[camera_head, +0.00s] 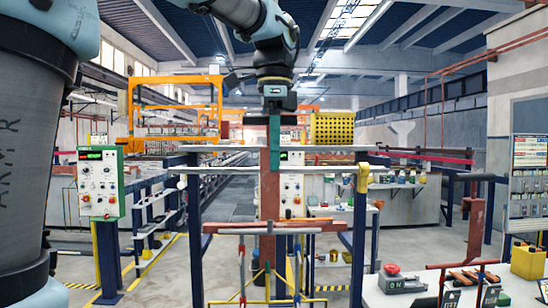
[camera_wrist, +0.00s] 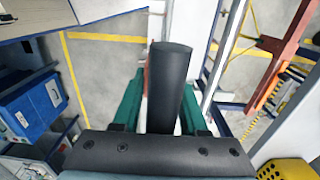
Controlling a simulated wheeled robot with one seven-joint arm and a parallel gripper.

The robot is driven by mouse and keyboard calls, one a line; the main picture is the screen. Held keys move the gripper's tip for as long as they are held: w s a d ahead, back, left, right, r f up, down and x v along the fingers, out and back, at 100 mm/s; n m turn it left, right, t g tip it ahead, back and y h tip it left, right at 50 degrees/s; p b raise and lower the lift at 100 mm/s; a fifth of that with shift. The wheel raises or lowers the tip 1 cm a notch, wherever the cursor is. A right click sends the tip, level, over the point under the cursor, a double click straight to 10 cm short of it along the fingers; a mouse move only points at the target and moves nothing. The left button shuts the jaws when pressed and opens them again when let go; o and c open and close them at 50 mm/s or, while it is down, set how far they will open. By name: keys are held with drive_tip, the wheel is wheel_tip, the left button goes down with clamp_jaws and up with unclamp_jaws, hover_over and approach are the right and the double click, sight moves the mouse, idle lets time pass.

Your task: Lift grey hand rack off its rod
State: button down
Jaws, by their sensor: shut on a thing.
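My gripper (camera_head: 275,160) points straight down at the centre of the head view, at the level of a pale horizontal rod (camera_head: 215,169). Its green fingers also show in the wrist view (camera_wrist: 162,95), on either side of a dark grey rounded bar (camera_wrist: 170,75). The gripper is shut on this bar, which I take to be part of the grey hand rack. The rest of the rack cannot be made out in the head view. Whether it touches the rod is hidden by the fingers.
A red-brown upright (camera_head: 269,205) with a crossbar (camera_head: 225,228) stands at the gripper. Blue posts (camera_head: 194,240) flank it. A yellow clamp (camera_head: 363,178) sits at the rod's right end. A green-framed control box (camera_head: 99,183) is at left, a bench with tools (camera_head: 400,290) at lower right.

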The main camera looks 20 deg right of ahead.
drive_tip(key=s+a+b, duration=0.1)
drive_tip(key=s+a, duration=0.1)
drive_tip(key=s, duration=0.4)
drive_tip(key=shift+s+b, duration=0.35)
drive_tip(key=shift+s, duration=0.05)
drive_tip(key=shift+a, duration=0.15)
